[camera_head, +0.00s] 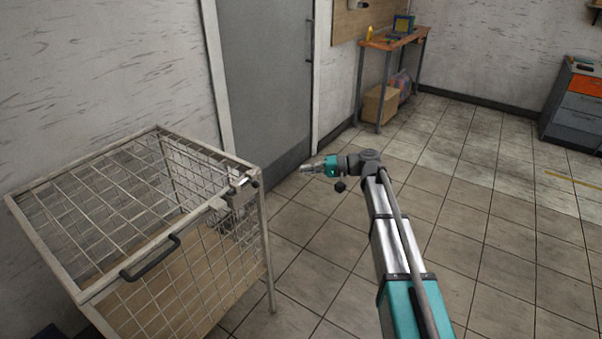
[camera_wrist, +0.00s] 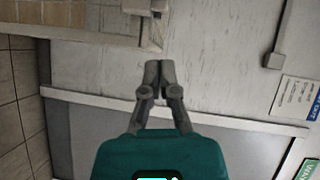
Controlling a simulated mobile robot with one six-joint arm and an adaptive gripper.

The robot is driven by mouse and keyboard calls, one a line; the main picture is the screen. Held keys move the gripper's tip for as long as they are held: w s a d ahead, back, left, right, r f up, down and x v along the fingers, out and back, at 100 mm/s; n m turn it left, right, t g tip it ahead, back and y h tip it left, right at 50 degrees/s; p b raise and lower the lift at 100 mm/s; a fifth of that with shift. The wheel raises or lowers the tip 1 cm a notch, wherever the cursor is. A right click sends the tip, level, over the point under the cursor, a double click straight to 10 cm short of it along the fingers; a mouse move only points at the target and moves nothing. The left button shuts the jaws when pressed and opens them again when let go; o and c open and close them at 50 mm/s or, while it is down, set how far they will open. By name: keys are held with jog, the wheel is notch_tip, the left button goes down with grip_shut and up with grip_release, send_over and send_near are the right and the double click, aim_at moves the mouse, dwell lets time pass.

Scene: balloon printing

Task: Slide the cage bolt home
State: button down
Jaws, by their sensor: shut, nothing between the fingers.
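The wire cage (camera_head: 150,235) stands at the left in the head view, with a dark handle (camera_head: 150,258) on its front edge. The cage bolt (camera_head: 244,182) is a small metal rod with a dark end, on the bracket at the cage's right corner. Whether it is fully home cannot be told. My gripper (camera_head: 303,168) is to the right of the bolt and apart from it, pointing left. In the wrist view its fingertips (camera_wrist: 159,66) are together and hold nothing. A cage corner with metal fittings (camera_wrist: 152,38) shows just beyond them at the top.
A grey door (camera_head: 265,80) and white walls stand behind the cage. A workbench (camera_head: 392,42) with a cardboard box (camera_head: 380,104) under it is at the back. A drawer cabinet (camera_head: 578,105) is at the far right. The tiled floor (camera_head: 510,200) is clear.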

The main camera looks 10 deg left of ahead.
jog(key=s+b+x, duration=0.2)
jog(key=x, duration=1)
jog(key=shift+s+d, duration=0.3)
jog(key=shift+s, duration=0.05)
jog(key=shift+f, duration=0.1)
jog(key=s, duration=0.1)
jog(key=s+a, duration=0.1)
jog(key=s, duration=0.1)
jog(key=shift+s+a, duration=0.25)
